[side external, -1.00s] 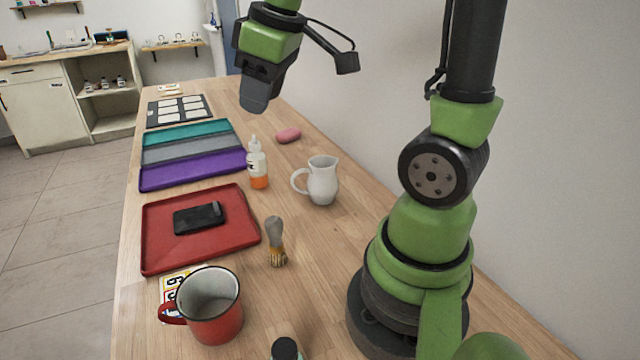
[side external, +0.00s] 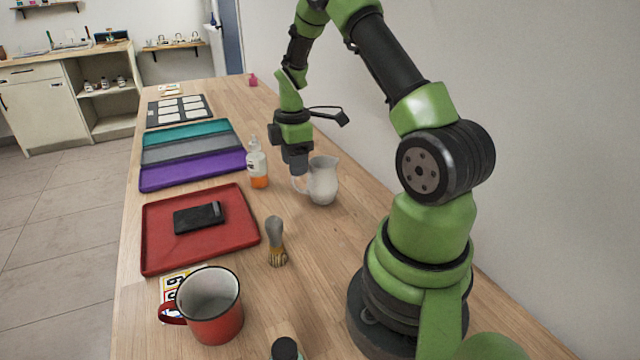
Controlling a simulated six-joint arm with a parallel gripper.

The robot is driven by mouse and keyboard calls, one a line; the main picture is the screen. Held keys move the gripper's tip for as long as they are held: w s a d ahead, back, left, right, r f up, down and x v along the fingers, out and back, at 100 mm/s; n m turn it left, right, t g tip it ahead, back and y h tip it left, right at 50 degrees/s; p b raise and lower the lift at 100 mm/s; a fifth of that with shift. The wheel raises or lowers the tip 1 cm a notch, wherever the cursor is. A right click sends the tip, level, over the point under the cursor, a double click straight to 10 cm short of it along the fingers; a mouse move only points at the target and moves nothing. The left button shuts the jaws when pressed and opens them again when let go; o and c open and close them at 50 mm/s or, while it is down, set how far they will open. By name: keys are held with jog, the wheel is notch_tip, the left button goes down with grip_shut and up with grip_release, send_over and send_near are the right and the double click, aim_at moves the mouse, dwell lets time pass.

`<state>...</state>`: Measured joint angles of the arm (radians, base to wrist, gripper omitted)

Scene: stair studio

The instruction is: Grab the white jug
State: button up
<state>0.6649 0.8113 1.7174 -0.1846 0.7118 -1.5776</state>
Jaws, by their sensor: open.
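The white jug (side external: 323,182) stands upright on the wooden table, right of the dropper bottle, with its handle toward the left. My gripper (side external: 298,168) points down at the jug's handle side, and its fingertips overlap the upper part of the handle in the picture. The jaws are open, with nothing held. The handle is partly hidden behind the fingers, and I cannot tell whether they touch it.
A dropper bottle (side external: 257,165) with orange liquid stands close left of my gripper. A brush (side external: 276,243) stands nearer the camera. A red tray (side external: 160,252) holds a black object (side external: 198,218). A red mug (side external: 213,312) is at the front. Bare table lies right of the brush.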

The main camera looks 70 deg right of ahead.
aim_at(292, 180)
jog(key=f, duration=0.5)
jog(key=shift+w+a, duration=0.25)
jog(key=shift+w, duration=0.05)
grip_shut()
